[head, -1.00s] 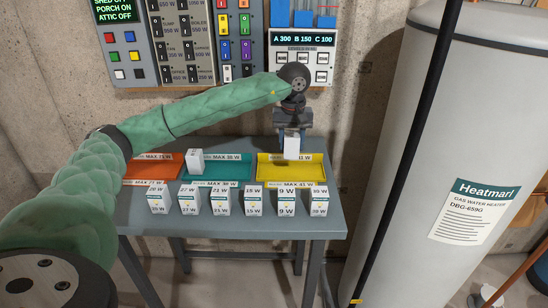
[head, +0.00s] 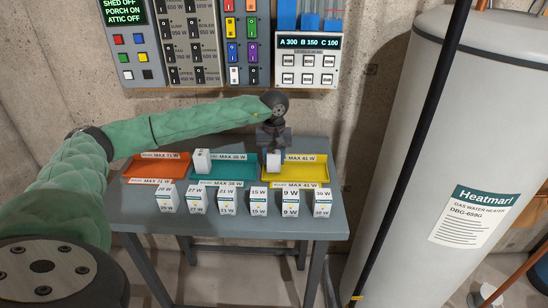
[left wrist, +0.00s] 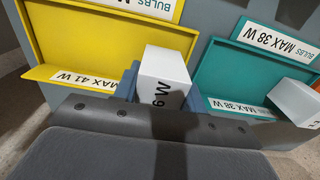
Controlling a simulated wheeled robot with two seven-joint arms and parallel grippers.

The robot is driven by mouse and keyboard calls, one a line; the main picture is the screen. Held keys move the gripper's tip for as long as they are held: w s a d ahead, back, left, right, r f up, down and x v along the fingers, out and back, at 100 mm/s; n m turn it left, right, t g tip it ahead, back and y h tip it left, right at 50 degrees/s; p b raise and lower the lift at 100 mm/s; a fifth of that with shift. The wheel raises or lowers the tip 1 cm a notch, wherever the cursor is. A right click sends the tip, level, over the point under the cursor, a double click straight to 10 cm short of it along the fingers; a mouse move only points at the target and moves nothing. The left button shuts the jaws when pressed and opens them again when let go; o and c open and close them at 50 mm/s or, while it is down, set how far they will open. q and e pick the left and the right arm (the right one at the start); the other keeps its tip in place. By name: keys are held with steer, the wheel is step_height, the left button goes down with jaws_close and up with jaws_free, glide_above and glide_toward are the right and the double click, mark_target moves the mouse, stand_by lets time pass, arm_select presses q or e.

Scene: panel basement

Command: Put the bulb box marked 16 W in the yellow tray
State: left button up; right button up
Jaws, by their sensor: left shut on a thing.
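My left gripper (head: 273,151) is shut on a white bulb box (head: 273,161). In the left wrist view the held box (left wrist: 165,72) shows a label ending in "6 W"; the rest of the label is hidden by the gripper. The box is at the left end of the yellow tray (head: 326,172), near the gap to the teal tray. In the left wrist view the yellow tray (left wrist: 40,73) lies to the left of the box, marked MAX 41 W. I cannot tell whether the box touches the tray. My right gripper is not in view.
A teal tray (head: 222,180) marked MAX 38 W holds one white box (head: 202,161). An orange tray (head: 154,172) marked MAX 71 W is at the left. Several bulb boxes, including a 9 W box (head: 290,203), stand along the table's (head: 230,228) front.

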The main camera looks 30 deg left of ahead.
arm_select(q)
steer(key=shift+f, duration=0.5)
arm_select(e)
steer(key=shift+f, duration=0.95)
arm_select(q)
steer(key=shift+f, duration=0.1)
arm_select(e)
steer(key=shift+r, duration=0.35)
arm_select(q)
steer(key=o, duration=1)
steer(key=shift+c, duration=0.2)
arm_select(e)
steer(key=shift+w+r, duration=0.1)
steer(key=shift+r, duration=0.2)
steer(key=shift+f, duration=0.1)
